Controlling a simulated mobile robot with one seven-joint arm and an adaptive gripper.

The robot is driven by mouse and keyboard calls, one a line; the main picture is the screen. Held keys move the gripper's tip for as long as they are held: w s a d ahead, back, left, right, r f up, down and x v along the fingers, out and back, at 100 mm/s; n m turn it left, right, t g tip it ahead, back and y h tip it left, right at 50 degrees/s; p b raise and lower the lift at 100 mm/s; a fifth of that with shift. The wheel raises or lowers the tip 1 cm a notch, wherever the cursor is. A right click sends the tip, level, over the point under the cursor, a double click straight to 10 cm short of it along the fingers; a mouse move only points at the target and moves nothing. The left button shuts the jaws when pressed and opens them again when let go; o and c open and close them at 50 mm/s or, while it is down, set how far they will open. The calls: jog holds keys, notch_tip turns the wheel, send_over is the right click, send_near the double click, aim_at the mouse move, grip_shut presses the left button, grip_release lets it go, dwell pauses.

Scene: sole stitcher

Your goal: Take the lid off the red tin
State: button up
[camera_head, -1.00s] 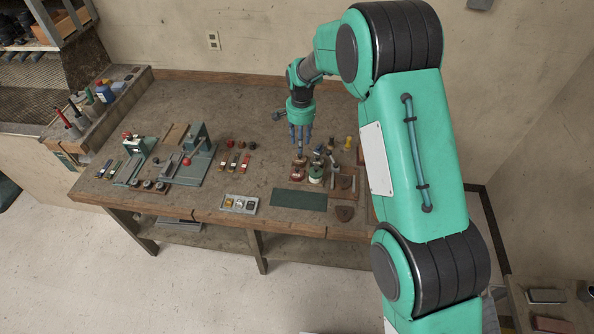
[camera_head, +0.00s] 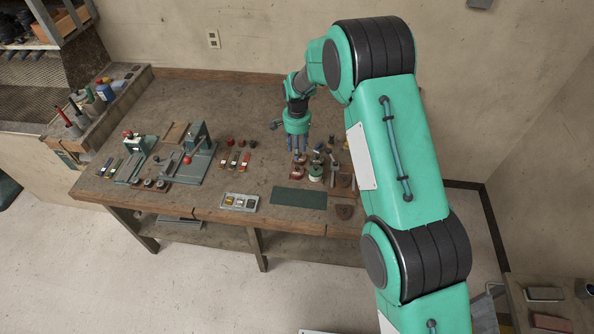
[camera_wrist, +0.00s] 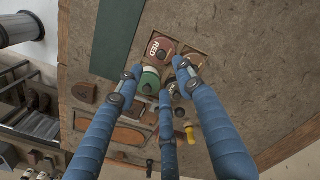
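The red tin (camera_head: 298,174) stands on the workbench, just left of a green-topped tin (camera_head: 316,174). In the wrist view the red tin (camera_wrist: 159,49) shows a round red-brown top with the word RED, so its lid appears to be on. My gripper (camera_head: 297,151) points down above the tins, a little behind the red tin in the head view. In the wrist view its blue fingers (camera_wrist: 160,74) are spread apart with nothing held. The fingertips overlap the green tin (camera_wrist: 150,80) and a brown tin (camera_wrist: 191,58); I cannot tell their exact height.
A dark green mat (camera_head: 299,198) lies in front of the tins. Small tools and knobs (camera_head: 333,160) crowd the right side. A grey tray (camera_head: 239,202) and a green press (camera_head: 197,150) stand to the left. The bench middle behind the mat is mostly clear.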

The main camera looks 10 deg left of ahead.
send_over(297, 167)
jog(key=shift+s+f, duration=0.1)
jog(key=shift+f, duration=2.55)
jog(key=shift+f, duration=0.1)
jog(key=shift+f+p, duration=0.6)
jog(key=shift+f, duration=1.95)
jog(key=c, duration=0.8)
